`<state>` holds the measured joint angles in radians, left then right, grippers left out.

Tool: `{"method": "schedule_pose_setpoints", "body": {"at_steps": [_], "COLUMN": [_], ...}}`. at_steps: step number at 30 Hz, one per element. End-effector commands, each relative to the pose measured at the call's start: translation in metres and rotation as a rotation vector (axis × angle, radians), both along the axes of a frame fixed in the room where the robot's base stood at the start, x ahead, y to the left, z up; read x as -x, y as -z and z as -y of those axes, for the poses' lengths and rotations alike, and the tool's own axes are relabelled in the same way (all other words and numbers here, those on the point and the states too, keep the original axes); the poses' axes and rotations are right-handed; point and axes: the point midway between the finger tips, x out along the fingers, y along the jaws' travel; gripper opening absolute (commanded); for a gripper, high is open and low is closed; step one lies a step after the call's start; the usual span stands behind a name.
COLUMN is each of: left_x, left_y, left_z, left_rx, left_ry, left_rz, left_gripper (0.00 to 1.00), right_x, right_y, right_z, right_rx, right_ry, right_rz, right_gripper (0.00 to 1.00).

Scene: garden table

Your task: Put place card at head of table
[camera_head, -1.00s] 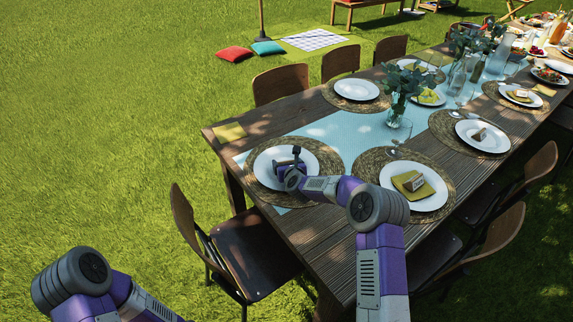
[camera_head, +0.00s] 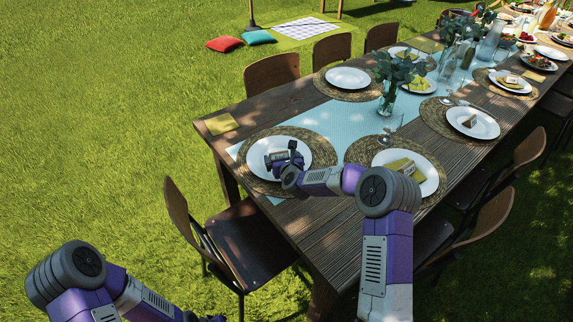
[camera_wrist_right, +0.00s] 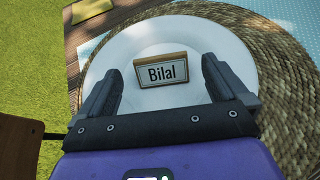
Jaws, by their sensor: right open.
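The place card (camera_wrist_right: 162,72), a small wooden-edged block reading "Bilal", stands upright on a white plate (camera_wrist_right: 200,42) in the right wrist view. My right gripper (camera_wrist_right: 162,80) is open, with one finger on each side of the card and gaps visible on both sides. In the head view the right gripper (camera_head: 272,159) is low over the plate (camera_head: 257,152) at the near end of the table, and I cannot make out the card there.
A woven placemat (camera_head: 322,135) lies under the plate. A yellow napkin (camera_head: 222,123) lies at the table's left end. A neighbouring plate (camera_head: 425,165) holds a napkin, and a glass vase (camera_head: 387,100) stands on the blue runner (camera_head: 345,122). A chair (camera_head: 235,240) stands at the near end.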

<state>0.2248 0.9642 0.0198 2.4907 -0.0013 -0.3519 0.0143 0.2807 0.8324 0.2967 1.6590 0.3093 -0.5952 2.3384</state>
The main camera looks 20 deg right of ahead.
Motion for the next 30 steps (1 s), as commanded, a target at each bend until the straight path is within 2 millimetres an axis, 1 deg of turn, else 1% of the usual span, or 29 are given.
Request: {"method": "schedule_pose_setpoints", "body": {"at_steps": [1, 6, 9, 13, 18, 30], "left_x": [0.000, 0.000, 0.000, 0.000, 0.000, 0.000], "left_y": [-0.002, -0.006, -0.008, -0.010, -0.010, -0.010], "left_z": [0.000, 0.000, 0.000, 0.000, 0.000, 0.000], "left_rx": [0.000, 0.000, 0.000, 0.000, 0.000, 0.000], "left_ry": [0.000, 0.000, 0.000, 0.000, 0.000, 0.000], "left_rz": [0.000, 0.000, 0.000, 0.000, 0.000, 0.000], "left_gripper": [0.43, 0.43, 0.43, 0.43, 0.43, 0.43], "right_x": [0.009, 0.036, 0.049, 0.061, 0.068, 0.069], "right_y": [-0.005, -0.016, -0.021, -0.026, -0.028, -0.028], "right_z": [0.001, -0.001, -0.002, -0.003, -0.003, -0.003], "right_rx": [0.000, 0.000, 0.000, 0.000, 0.000, 0.000], "right_ry": [0.001, 0.001, 0.001, 0.000, 0.000, 0.000], "right_rz": [-0.001, -0.001, 0.000, 0.000, 0.000, 0.000], "right_gripper": [1.00, 1.00, 1.00, 1.00, 1.00, 1.00]}}
